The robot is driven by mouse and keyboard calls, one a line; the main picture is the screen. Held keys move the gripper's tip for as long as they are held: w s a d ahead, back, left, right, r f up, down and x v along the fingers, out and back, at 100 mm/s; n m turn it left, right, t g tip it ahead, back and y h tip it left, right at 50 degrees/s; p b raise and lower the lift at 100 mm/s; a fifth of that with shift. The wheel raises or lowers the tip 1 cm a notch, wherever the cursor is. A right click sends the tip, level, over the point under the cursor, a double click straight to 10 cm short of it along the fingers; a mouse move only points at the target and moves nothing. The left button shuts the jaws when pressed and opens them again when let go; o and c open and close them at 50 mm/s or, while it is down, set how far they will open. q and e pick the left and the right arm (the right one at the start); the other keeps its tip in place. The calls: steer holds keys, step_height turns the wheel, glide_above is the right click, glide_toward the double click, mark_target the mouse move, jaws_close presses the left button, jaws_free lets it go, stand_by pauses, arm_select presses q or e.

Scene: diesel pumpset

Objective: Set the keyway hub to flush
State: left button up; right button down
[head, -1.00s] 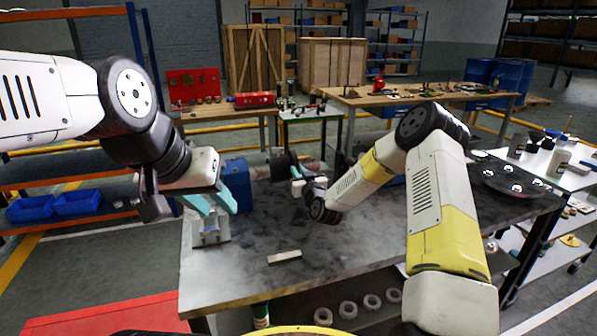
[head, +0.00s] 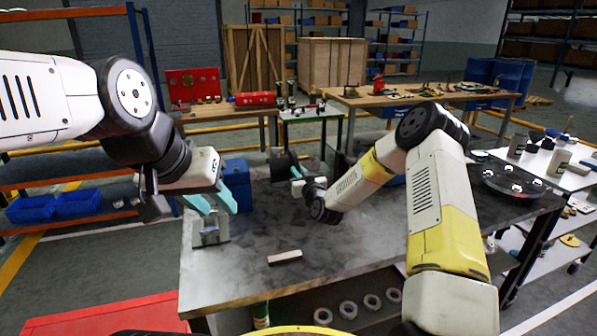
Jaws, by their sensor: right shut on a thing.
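A dark round part (head: 281,166), which looks like the keyway hub, is at the back of the grey work table (head: 330,245), beside the blue pumpset body (head: 236,182). My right gripper (head: 297,176) reaches in from the right and is shut at this part; its fingertips are small and partly hidden by its own wrist. How the hub's face sits against the shaft end is too small to tell. My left gripper (head: 210,206) is open, with its teal fingers apart, just above a small grey metal fixture (head: 210,234) on the table's left side.
A short pale bar (head: 285,257) lies alone near the table's front edge. The table's middle is otherwise clear. A dark round tray (head: 512,183) is at the right end. Several rings (head: 348,309) rest on the shelf below. A red cabinet (head: 115,315) stands front left.

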stand_by(0.4)
steer(key=w+d, duration=0.3)
steer(key=d, duration=0.6)
steer(key=shift+d, duration=0.4)
steer(key=shift+w, duration=0.1)
steer(key=c, duration=1.4)
jaws_free()
steer(key=shift+d, duration=0.1)
steer(key=shift+o, duration=0.2)
steer(key=v, duration=0.7)
steer(key=shift+s, duration=0.4)
